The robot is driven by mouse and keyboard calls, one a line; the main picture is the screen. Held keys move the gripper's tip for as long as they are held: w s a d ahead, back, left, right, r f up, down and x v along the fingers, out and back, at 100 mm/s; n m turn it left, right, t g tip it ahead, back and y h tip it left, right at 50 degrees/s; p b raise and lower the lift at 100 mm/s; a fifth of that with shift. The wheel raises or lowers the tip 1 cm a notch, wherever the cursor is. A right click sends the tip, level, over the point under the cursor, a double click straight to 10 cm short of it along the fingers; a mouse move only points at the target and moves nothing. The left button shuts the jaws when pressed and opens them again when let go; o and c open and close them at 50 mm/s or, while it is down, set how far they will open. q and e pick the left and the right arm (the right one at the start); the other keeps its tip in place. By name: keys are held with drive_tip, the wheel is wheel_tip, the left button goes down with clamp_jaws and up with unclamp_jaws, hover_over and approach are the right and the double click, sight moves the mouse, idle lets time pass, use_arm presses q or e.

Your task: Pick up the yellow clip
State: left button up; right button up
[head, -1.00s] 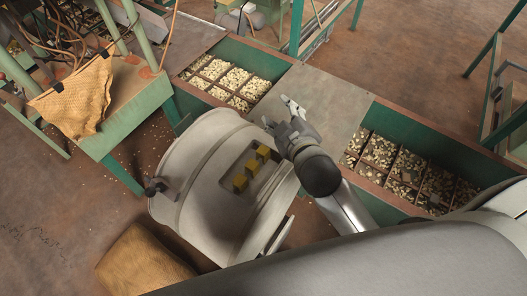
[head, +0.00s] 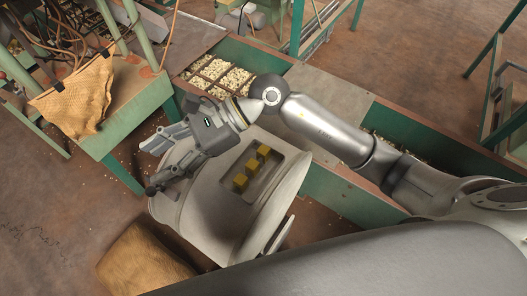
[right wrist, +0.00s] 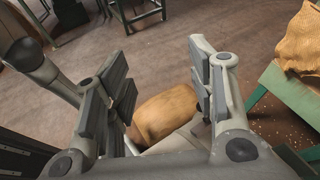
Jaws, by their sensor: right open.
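My left gripper is not seen.
A brown sack (head: 143,262) lies on the floor below the drum. A green table (head: 132,92) with a tan cloth (head: 80,98) stands at left. Green hoppers with pale nuts (head: 226,76) lie behind my right arm. Open floor shows at upper right.

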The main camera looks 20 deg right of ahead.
drive_tip(key=w+d+f+n+h, duration=0.2)
drive_tip(key=d+f+n+h, duration=0.1)
drive_tip(key=d+f+h, duration=0.35)
drive_tip(key=n+t+h, duration=0.2)
drive_tip(key=h, duration=0.5)
hover_over(264, 150)
drive_tip(key=f, duration=0.3)
drive_tip(key=shift+w+a, duration=0.1)
drive_tip(key=shift+a, duration=0.2)
drive_tip(key=shift+d+f+h, duration=0.25)
drive_tip(key=shift+f, duration=0.05)
wheel_tip(264, 150, down, 5)
drive_tip(key=shift+r+p, duration=0.2)
drive_tip(key=shift+p, duration=0.1)
wheel_tip(264, 150, down, 4)
drive_tip(key=shift+f+p, duration=0.25)
drive_tip(key=shift+p, duration=0.4)
drive_tip(key=shift+f, duration=0.5)
drive_tip(key=c, duration=0.9)
